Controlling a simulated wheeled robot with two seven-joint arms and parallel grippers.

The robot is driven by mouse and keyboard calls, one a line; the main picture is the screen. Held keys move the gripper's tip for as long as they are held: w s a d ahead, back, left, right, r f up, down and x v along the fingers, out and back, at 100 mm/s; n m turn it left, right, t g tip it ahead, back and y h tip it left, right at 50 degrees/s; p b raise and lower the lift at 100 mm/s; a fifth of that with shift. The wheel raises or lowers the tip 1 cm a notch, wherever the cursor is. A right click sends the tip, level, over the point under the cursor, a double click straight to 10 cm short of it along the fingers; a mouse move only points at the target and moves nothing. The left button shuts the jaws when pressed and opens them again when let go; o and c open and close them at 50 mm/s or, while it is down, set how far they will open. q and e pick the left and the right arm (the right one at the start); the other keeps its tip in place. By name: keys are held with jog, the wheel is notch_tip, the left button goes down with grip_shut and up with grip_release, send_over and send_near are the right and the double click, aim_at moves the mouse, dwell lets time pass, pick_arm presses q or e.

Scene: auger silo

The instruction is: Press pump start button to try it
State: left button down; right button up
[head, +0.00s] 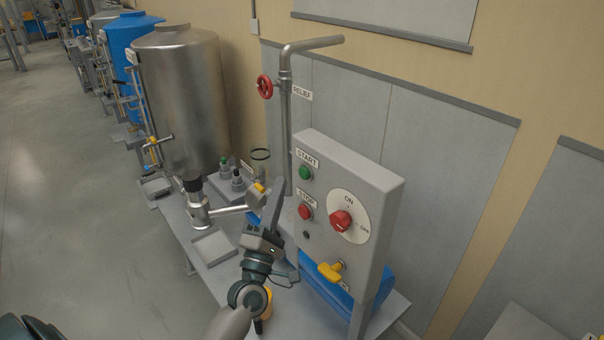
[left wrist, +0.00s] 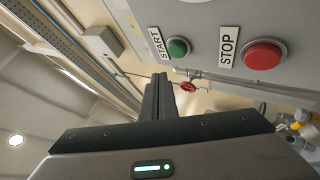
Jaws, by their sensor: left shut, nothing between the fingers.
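The green START button (head: 306,173) is on the upper left of a grey control box (head: 377,192), above the red STOP button (head: 305,212). A red rotary knob (head: 341,221) sits right of them between ON and OFF labels. My left gripper (head: 278,187) is shut and empty, its fingers pointing up, left of the box face and level with the buttons. In the left wrist view the shut fingers (left wrist: 159,82) end just below and left of the green button (left wrist: 178,47); contact does not show. STOP (left wrist: 263,55) lies farther right. My right gripper is not in view.
A yellow-handled valve (head: 330,271) is low on the box. A steel tank (head: 183,95) and a shallow tray (head: 213,246) are left of the arm.

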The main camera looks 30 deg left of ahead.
pick_arm(q)
jog(key=shift+s+a, duration=0.2)
jog(key=shift+s, duration=0.3)
jog(key=shift+s+a, duration=0.15)
jog(key=shift+s, duration=0.35)
